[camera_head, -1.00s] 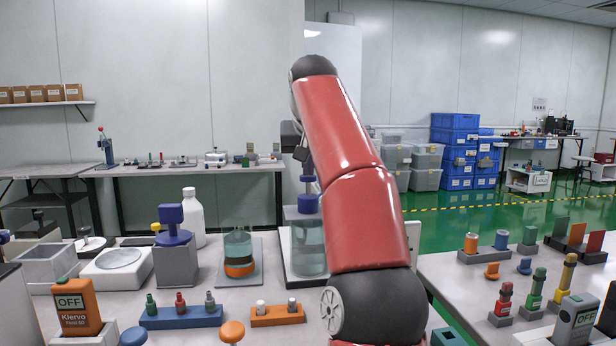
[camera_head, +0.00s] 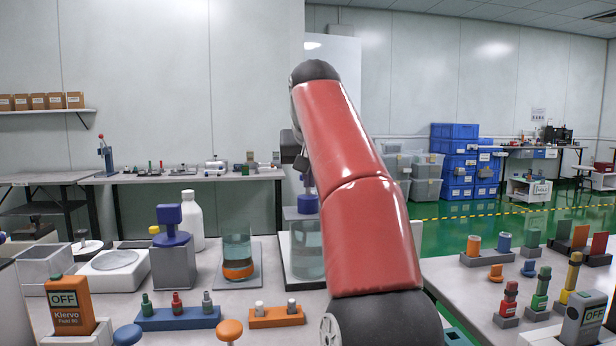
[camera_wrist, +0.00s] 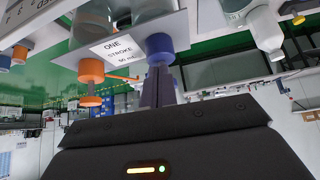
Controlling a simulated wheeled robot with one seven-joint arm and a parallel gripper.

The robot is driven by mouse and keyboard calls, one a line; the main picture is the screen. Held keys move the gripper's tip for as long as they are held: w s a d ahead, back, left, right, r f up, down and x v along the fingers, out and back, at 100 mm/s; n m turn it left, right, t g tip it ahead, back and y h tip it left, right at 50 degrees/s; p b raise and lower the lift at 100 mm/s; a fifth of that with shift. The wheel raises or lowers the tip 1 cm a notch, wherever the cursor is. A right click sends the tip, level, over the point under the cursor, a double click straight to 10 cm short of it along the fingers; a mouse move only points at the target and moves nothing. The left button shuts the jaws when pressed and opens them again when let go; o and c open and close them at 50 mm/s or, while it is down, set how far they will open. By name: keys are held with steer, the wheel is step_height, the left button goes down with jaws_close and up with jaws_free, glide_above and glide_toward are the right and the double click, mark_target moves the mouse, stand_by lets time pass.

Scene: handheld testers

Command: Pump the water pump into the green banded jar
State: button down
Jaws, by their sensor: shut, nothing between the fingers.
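The water pump stands on a clear tank (camera_head: 307,250) partly behind my red arm in the head view. Its blue head (camera_head: 307,204) sits low, close to the tank's lid. In the wrist view, which is upside down, my gripper (camera_wrist: 160,90) is shut and empty, with its tips against or very near the blue head (camera_wrist: 159,46). A label reading "ONE STROKE" (camera_wrist: 118,47) lies on the plate beside it. A glass jar (camera_head: 237,246) with an orange band stands left of the tank. I cannot make out a green banded jar; my arm may hide it.
Another blue-topped device (camera_head: 172,250) and a white bottle (camera_head: 192,222) stand left of the jar. A blue rack (camera_head: 178,318) and an orange rack (camera_head: 276,318) lie in front. An orange part (camera_wrist: 90,70) is near my gripper in the wrist view.

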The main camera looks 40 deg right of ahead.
steer(key=p+v, duration=0.2)
steer(key=v, duration=0.5)
steer(key=shift+s+r+p, duration=0.2)
steer(key=shift+r+p, duration=0.1)
steer(key=shift+p, duration=0.05)
steer(key=shift+a, duration=0.1)
stand_by(0.4)
steer(key=w, duration=0.1)
steer(key=w+d+r+p, duration=0.1)
steer(key=w, duration=0.1)
steer(key=shift+d+r+p, duration=0.3)
steer(key=shift+d+p, duration=0.1)
steer(key=shift+f, duration=0.1)
steer(key=x, duration=0.6)
steer(key=shift+w+d+f, duration=0.15)
steer(key=shift+w+f, duration=0.1)
